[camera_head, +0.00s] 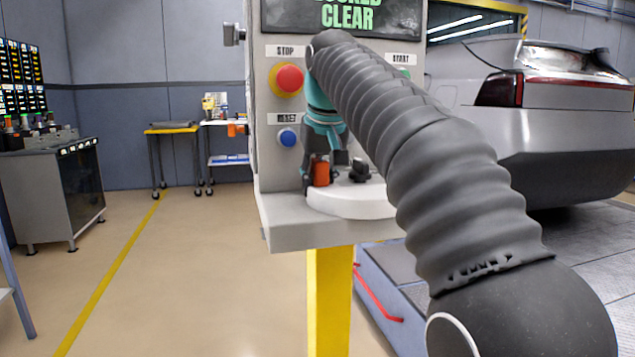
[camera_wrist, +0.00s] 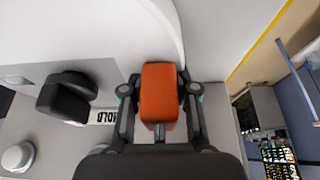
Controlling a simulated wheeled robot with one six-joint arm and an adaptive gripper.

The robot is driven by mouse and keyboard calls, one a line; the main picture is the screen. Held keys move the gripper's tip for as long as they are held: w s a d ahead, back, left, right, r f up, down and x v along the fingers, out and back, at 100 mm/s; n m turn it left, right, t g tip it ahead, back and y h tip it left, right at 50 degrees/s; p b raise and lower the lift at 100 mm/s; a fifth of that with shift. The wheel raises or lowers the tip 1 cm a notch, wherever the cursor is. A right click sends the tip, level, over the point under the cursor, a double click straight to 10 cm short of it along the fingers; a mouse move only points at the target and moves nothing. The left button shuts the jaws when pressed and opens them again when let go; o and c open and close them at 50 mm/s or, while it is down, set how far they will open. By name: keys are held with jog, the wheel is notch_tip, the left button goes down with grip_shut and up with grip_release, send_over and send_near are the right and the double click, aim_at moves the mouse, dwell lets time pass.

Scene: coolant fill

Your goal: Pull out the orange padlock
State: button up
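The orange padlock (camera_wrist: 159,95) is in the middle of the wrist view, at the edge of a white rounded ledge. My gripper (camera_wrist: 158,88) has one finger on each side of it, and the dark pads appear to touch its sides. In the head view the padlock (camera_head: 321,172) shows as a small orange block below my teal and dark gripper (camera_head: 319,181). What the padlock is fastened to is hidden.
A black selector knob (camera_wrist: 68,97) with a partly covered HOLD label is close beside my gripper. The grey control panel (camera_head: 268,200) carries a red stop button (camera_head: 287,80) and a blue reset button (camera_head: 288,138). A grey car (camera_head: 560,150) stands right.

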grip_shut()
jog(key=o, duration=0.8)
grip_release()
